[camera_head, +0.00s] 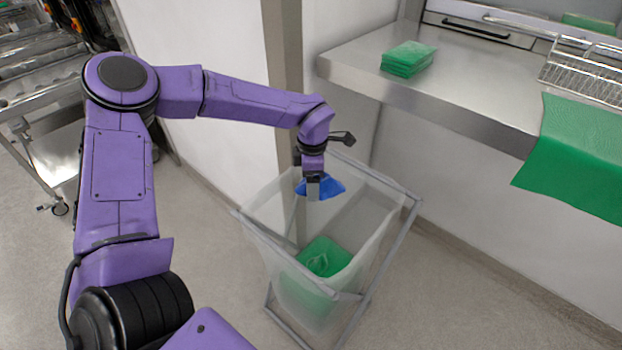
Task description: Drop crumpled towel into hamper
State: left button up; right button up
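My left gripper (313,188) is over the open top of the hamper (372,225), a translucent white bag in a grey metal frame. A blue crumpled towel (330,187) is at the fingers, partly hidden behind them, and it hangs above the hamper's inside. The gripper looks shut on it. Green cloth (325,257) lies low inside the hamper, below the gripper. My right gripper is not in the picture.
A steel counter (455,85) runs along the right. It bears a stack of folded green towels (408,58), a wire rack (585,70) and a green cloth (575,155) draped over its edge. A roller conveyor (40,65) stands at the upper left. The floor left of the hamper is clear.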

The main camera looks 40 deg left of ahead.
pick_arm(q)
notch_tip(320, 180, down, 6)
jog(key=b, duration=0.5)
jog(key=shift+w+a+r, duration=0.1)
jog(key=o, duration=1)
jog(key=shift+c, duration=0.2)
notch_tip(320, 180, up, 11)
jog(key=shift+f+b, duration=0.15)
jog(key=shift+b, duration=0.25)
